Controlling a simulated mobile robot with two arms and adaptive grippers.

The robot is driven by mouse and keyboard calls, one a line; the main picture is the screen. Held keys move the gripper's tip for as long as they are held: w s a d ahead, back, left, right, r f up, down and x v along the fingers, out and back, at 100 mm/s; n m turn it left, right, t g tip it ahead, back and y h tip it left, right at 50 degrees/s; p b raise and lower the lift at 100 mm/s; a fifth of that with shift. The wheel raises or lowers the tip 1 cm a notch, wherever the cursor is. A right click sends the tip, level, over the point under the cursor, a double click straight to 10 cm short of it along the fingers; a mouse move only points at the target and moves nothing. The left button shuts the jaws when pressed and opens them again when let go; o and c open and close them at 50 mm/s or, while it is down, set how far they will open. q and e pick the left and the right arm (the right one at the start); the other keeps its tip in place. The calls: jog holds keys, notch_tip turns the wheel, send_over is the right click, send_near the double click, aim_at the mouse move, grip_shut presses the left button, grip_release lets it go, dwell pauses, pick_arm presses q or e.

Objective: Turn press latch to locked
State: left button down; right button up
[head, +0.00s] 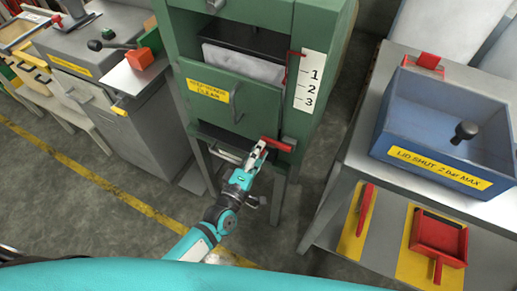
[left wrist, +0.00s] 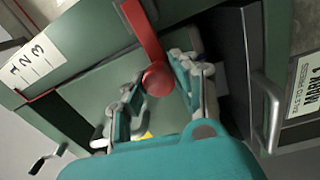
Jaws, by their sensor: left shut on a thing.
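The green press (head: 215,115) stands in the middle of the head view. Its red latch (head: 280,145) is at the lower right of the front and points to the left there. In the left wrist view the latch is a red bar (left wrist: 143,30) ending in a round red knob (left wrist: 157,78). My left gripper (head: 260,150) is shut on the knob, with one finger on each side of it. The latch's pivot is not clear in the wrist view. My right gripper is not in view.
A scale plate (head: 311,82) marked 1, 2, 3 with a red pointer is on the press's right side. A metal handle (head: 228,155) lies just left of my gripper. A blue box (head: 445,130) stands on the right bench. Grey machines stand at left; the floor between is clear.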

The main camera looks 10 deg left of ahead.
pick_arm(q)
jog(key=c, duration=1)
grip_release()
jog(key=v, duration=1.2)
